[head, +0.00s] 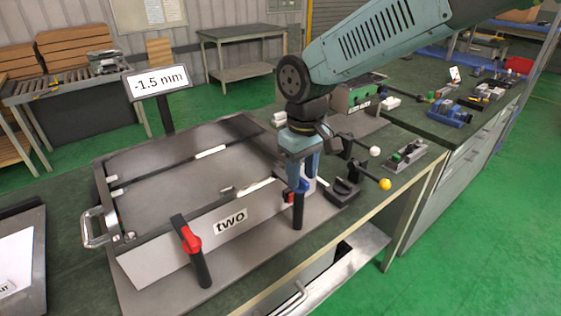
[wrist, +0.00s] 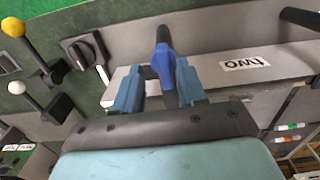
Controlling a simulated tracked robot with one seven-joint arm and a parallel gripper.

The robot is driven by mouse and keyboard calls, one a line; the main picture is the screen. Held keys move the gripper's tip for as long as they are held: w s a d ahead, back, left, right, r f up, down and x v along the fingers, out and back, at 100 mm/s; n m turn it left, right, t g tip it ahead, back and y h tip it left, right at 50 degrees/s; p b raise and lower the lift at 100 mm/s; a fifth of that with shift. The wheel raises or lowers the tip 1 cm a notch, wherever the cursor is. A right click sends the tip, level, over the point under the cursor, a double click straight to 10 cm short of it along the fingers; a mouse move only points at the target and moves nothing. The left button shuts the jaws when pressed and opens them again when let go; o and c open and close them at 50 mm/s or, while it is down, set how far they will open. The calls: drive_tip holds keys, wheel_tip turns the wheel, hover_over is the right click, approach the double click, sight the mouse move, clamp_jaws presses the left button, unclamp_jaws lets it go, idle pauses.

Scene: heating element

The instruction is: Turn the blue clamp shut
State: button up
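The blue clamp (head: 302,185) sits on top of a dark post at the right end of the plate labelled "two". In the wrist view the blue clamp (wrist: 163,63) shows between the two blue-grey fingertips, closer to the right one. My gripper (wrist: 157,70) is open, with a gap beside the clamp on the left; whether the right finger touches it I cannot tell. In the head view my gripper (head: 302,172) points down right above the clamp, and its fingers partly hide it.
A red clamp (head: 189,239) stands on a post at the plate's left end. A dark knob (wrist: 82,50) and levers with a yellow ball (wrist: 13,27) and a white ball (wrist: 15,88) are close by. A sign (head: 157,82) reads -1.5 mm.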

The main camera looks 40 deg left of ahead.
sight(301, 176)
drive_tip(key=shift+s, duration=0.1)
wheel_tip(301, 176, up, 14)
drive_tip(key=shift+f, duration=0.15)
idle(0.5)
idle(0.4)
